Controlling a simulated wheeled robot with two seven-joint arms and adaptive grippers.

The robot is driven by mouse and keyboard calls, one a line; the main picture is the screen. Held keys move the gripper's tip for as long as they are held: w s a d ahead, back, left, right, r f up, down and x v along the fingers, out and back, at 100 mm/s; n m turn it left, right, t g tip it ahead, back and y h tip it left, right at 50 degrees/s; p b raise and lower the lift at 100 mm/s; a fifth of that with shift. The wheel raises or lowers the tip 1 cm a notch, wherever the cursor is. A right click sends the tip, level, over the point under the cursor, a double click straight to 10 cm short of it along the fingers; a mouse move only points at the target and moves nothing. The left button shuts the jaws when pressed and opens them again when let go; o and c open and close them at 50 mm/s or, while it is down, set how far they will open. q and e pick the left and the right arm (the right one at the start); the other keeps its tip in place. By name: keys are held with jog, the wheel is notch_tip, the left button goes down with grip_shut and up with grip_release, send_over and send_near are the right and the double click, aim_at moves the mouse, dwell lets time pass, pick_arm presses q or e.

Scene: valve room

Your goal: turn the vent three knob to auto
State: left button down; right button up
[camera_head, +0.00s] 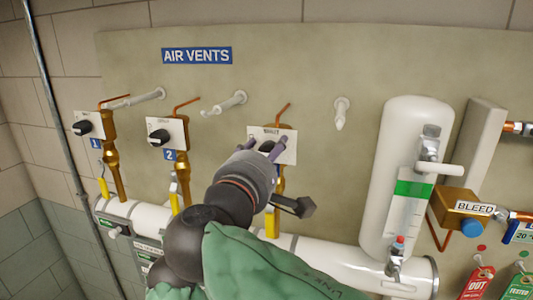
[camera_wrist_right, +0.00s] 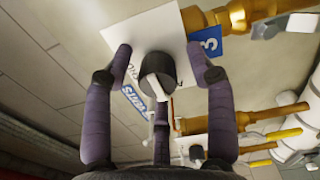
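The vent three knob (camera_wrist_right: 158,72) is dark with a pale strip on its face, and sits on a white plate (camera_wrist_right: 112,32) in the right wrist view. The lettering on the plate is too small or covered to read. A blue label with a 3 (camera_wrist_right: 207,43) is beside it. In the head view the plate (camera_head: 288,157) shows, but my gripper largely hides the knob. My right gripper (camera_head: 265,148) is open, its fingers on both sides of the knob with gaps visible in the wrist view (camera_wrist_right: 163,65). My left gripper is not in view.
Vent one's knob (camera_head: 82,128) and vent two's knob (camera_head: 159,137) are to the left, under the AIR VENTS sign (camera_head: 197,55). Yellow valve handles (camera_head: 272,222) stand along a white pipe (camera_head: 150,215). A white tank (camera_head: 400,150) is to the right.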

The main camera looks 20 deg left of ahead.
jog(key=s, duration=1.2)
jog(key=shift+a, duration=0.2)
